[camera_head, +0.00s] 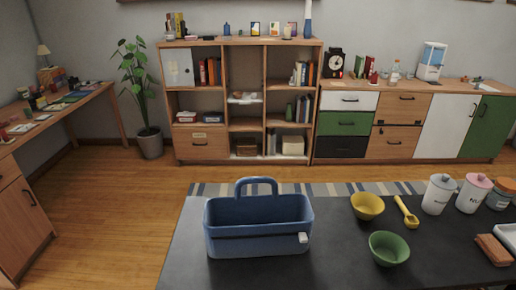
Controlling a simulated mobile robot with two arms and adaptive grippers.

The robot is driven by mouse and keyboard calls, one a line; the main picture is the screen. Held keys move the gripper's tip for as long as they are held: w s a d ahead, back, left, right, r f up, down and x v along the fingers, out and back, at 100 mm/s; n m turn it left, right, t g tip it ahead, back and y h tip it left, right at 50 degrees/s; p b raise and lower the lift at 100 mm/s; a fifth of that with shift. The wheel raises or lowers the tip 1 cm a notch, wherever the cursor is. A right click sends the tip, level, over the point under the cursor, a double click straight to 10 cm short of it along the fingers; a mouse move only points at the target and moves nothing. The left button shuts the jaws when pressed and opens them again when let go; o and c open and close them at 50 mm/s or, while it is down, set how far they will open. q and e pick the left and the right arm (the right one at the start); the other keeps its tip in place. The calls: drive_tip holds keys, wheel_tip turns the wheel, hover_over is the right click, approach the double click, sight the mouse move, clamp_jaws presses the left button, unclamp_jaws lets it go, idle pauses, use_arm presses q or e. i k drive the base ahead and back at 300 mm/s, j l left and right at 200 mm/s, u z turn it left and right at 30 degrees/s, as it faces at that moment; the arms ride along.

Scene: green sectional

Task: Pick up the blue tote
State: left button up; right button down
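The blue tote (258,228) stands upright on the dark tabletop (345,268) in the head view, a little left of the table's middle. It is an open box with an arched handle (256,181) rising at its far side. A small white tag (303,238) sits on its front right. The tote looks empty, though its inner floor is largely hidden by the front wall. Neither of my grippers shows in the head view, and nothing touches the tote's handle.
Right of the tote are a yellow bowl (367,206), a green bowl (389,248), a yellow scoop (406,211) and several lidded canisters (438,194). A brown block (493,249) lies at far right. Tabletop directly around the tote is clear. Shelves (243,100) stand behind.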

sight(258, 217)
drive_tip(key=j+z, duration=0.3)
drive_tip(key=k+j+z, duration=0.25)
drive_tip(key=j, duration=0.25)
drive_tip(key=j+z, duration=0.3)
drive_tip(key=k+j+z, duration=0.3)
drive_tip(key=i+j, duration=0.05)
drive_tip(key=j, duration=0.05)
